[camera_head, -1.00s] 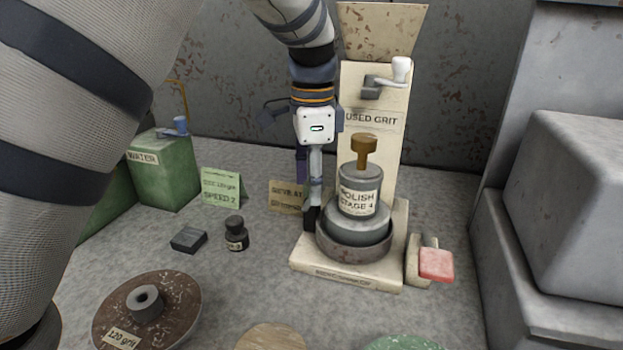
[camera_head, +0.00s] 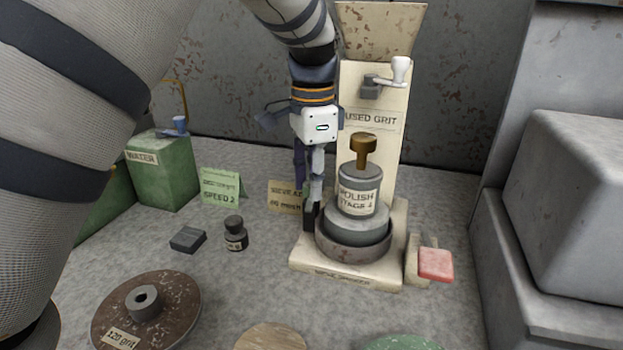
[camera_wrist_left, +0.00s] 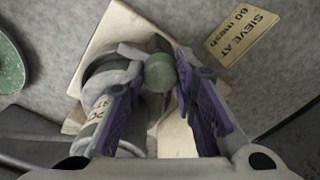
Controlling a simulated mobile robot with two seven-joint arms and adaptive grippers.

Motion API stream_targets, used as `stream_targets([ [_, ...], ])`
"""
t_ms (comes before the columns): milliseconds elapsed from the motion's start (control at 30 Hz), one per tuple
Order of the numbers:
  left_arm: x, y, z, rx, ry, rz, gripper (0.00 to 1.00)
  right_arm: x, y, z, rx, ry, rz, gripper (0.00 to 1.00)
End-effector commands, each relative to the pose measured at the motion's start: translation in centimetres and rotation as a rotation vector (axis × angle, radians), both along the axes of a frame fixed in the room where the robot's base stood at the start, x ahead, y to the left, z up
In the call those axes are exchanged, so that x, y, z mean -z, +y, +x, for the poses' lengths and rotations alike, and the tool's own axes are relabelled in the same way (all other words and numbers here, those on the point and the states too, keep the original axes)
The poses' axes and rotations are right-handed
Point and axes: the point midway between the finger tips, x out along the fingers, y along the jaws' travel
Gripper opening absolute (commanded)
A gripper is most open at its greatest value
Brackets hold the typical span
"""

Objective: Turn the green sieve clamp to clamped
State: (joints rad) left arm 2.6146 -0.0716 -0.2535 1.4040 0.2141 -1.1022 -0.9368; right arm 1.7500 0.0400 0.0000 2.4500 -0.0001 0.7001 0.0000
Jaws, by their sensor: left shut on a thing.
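The green sieve clamp shows as a round, pale green knob (camera_wrist_left: 158,74) in the left wrist view, beside the grey bowl of the cream machine. In the head view my left gripper (camera_head: 311,212) reaches down at the machine's left side and mostly hides the clamp. In the left wrist view the purple-padded fingers of my left gripper (camera_wrist_left: 159,60) stand on both sides of the knob, shut on it. The clamp's turned position cannot be read clearly. My right gripper is not in view.
The cream machine (camera_head: 378,150) holds a jar labelled POLISH STAGE 4 (camera_head: 360,190) close to my left gripper. A sieve sign (camera_head: 284,196) stands just left. A red paddle (camera_head: 436,264) is at the right. A small dark bottle (camera_head: 235,233) stands on the open grey surface.

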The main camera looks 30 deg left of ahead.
Motion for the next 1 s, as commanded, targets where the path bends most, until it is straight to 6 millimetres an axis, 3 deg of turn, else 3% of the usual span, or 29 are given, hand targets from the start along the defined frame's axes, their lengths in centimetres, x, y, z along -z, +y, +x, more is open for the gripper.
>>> stream_targets([
  [1000, -0.04, 0.03, 0.12, -0.957, -0.002, 0.000, 0.00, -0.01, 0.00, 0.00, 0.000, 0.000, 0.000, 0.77],
])
